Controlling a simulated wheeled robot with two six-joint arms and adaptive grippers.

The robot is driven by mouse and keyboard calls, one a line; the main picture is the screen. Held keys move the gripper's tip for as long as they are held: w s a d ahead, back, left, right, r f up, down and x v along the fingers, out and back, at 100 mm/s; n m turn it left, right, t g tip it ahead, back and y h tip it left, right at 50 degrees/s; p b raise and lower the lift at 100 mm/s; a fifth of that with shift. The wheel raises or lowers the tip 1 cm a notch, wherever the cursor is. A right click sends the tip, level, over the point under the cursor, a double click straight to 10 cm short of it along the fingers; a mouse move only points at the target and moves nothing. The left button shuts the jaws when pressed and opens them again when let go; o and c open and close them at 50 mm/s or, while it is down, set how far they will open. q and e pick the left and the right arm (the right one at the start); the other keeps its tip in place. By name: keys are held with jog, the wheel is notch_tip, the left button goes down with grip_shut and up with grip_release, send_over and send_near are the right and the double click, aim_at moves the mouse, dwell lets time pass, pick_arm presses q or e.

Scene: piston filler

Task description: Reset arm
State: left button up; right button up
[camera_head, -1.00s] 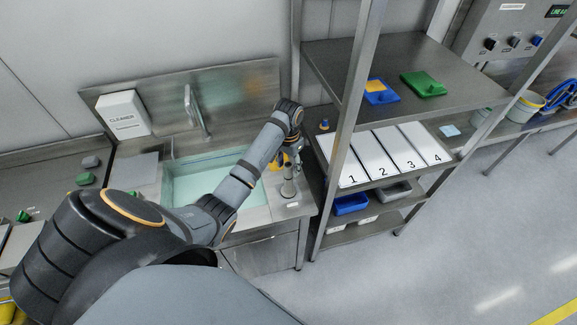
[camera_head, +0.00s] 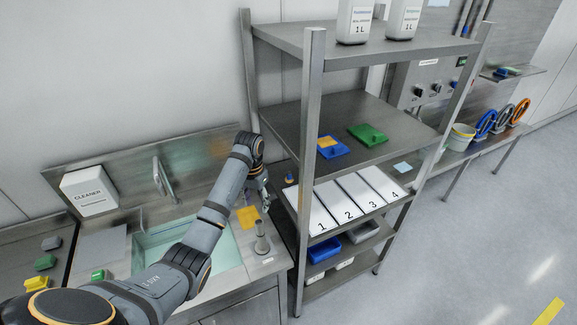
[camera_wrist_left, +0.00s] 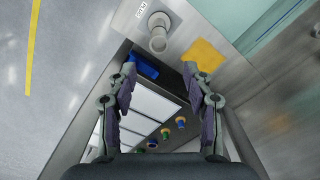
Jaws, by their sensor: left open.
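My left gripper (camera_head: 264,192) hangs beside the sink's right edge, close to the shelf rack. In the left wrist view its two fingers (camera_wrist_left: 160,88) are spread wide with nothing held between them. A yellow cloth (camera_head: 247,216) lies flat at the right side of the sink, just below the gripper; it also shows in the wrist view (camera_wrist_left: 203,56), beyond the right finger. My right gripper is in neither view.
The sink (camera_head: 215,245) holds greenish water. A grey cylinder (camera_head: 261,240) stands on its right ledge. The steel rack (camera_head: 311,130) is close right of my gripper, with numbered white panels (camera_head: 344,196) and a blue bin (camera_head: 323,251). Open floor lies farther right.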

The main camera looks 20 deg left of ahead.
pick_arm(q)
jog(key=shift+s+d+f, duration=0.15)
jog(key=shift+s+d, duration=0.05)
jog(key=shift+s, duration=0.1)
jog(key=s+d+f+t, duration=0.2)
jog(key=s+d+f, duration=0.5)
jog(key=s, duration=0.4)
jog(key=s+d+r+t, duration=0.2)
jog(key=s+d, duration=0.1)
jog(key=s, duration=0.9)
notch_tip(320, 180, down, 30)
jog(key=s+a+g+b, duration=0.1)
jog(key=a+g+b, duration=0.15)
jog(key=b, duration=0.45)
jog(key=s+f+b, duration=0.3)
jog(key=s+f, duration=0.7)
jog(key=f, duration=0.2)
jog(key=s+a+f+b, duration=0.1)
jog(key=s+f+b, duration=0.2)
jog(key=s+f, duration=0.6)
notch_tip(320, 180, down, 5)
jog(key=shift+s+a+r+y, duration=0.2)
jog(key=shift+s+a+y, duration=0.1)
jog(key=shift+s+y, duration=0.1)
